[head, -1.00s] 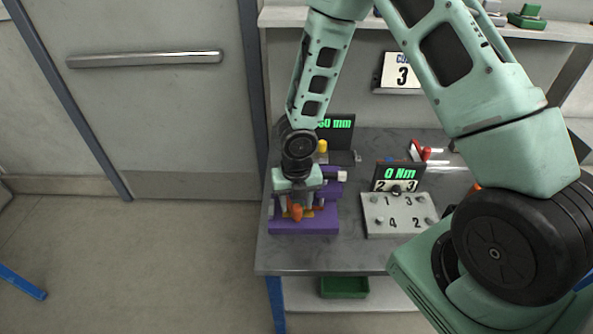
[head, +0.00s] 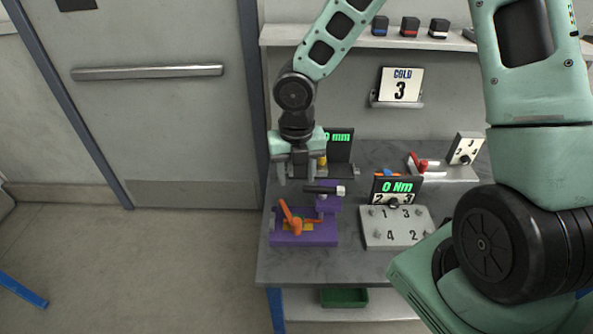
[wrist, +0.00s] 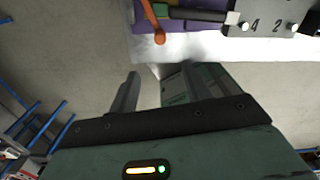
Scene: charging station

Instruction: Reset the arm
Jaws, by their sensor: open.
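My gripper (head: 299,168) is open and empty in the head view. It hangs pointing down above the back of the purple fixture (head: 290,238), apart from it. In the wrist view my gripper's two fingers (wrist: 155,90) are spread with nothing between them. The purple fixture has an orange lever (head: 289,217) and a black handle with a light tip (head: 324,189). In the wrist view the orange lever (wrist: 152,20) shows at the top edge. My arm reaches in from the upper right.
The grey table (head: 350,262) carries a numbered plate (head: 397,227), a "0 Nm" display (head: 397,186) and a dark display (head: 341,150) partly hidden by my gripper. A shelf (head: 400,42) with small dark boxes runs behind. A green bin (head: 344,298) sits below.

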